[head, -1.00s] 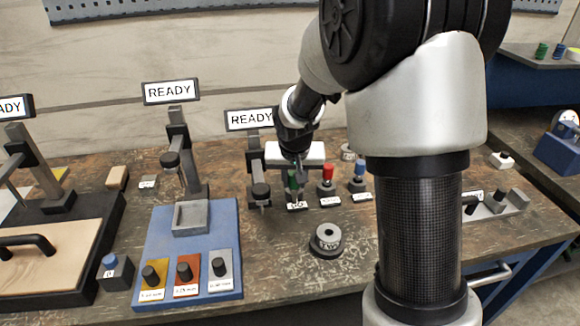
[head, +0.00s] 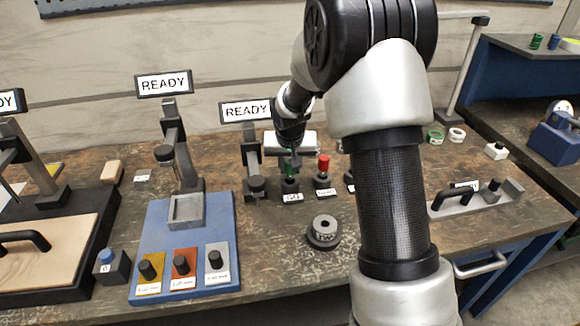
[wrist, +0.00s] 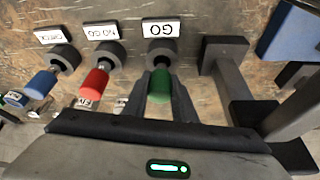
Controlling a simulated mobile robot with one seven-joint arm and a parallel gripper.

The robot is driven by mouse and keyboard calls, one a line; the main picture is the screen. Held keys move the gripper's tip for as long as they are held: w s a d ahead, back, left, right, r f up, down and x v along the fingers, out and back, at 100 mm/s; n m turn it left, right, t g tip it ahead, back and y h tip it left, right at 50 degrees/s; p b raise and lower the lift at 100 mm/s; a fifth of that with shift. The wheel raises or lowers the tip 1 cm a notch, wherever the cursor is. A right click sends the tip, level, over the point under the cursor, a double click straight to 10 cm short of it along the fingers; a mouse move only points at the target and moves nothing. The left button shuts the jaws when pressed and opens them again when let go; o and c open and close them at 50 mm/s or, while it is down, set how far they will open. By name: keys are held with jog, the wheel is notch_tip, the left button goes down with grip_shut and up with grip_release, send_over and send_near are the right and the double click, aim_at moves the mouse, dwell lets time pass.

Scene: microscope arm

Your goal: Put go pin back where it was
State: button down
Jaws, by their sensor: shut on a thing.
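The green go pin (wrist: 159,88) is held between the two fingers of my gripper (wrist: 158,78) in the wrist view. It lines up with the black round holder (wrist: 161,50) behind the GO label (wrist: 161,28). The fingers hide the pin's lower end, so I cannot tell how far it sits in the holder. In the head view my gripper (head: 290,160) is over the GO holder (head: 290,185), with a bit of green between the fingers.
A red pin (wrist: 94,86) stands in the NO GO holder beside it, and a blue pin (wrist: 42,84) in the holder beyond. A grey post stand (head: 253,165) is close on the other side. A round grey weight (head: 323,232) lies in front.

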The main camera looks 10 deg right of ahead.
jog(key=shift+f, duration=0.2)
jog(key=c, duration=1.5)
grip_release()
jog(key=shift+o, duration=0.2)
jog(key=shift+r, duration=0.1)
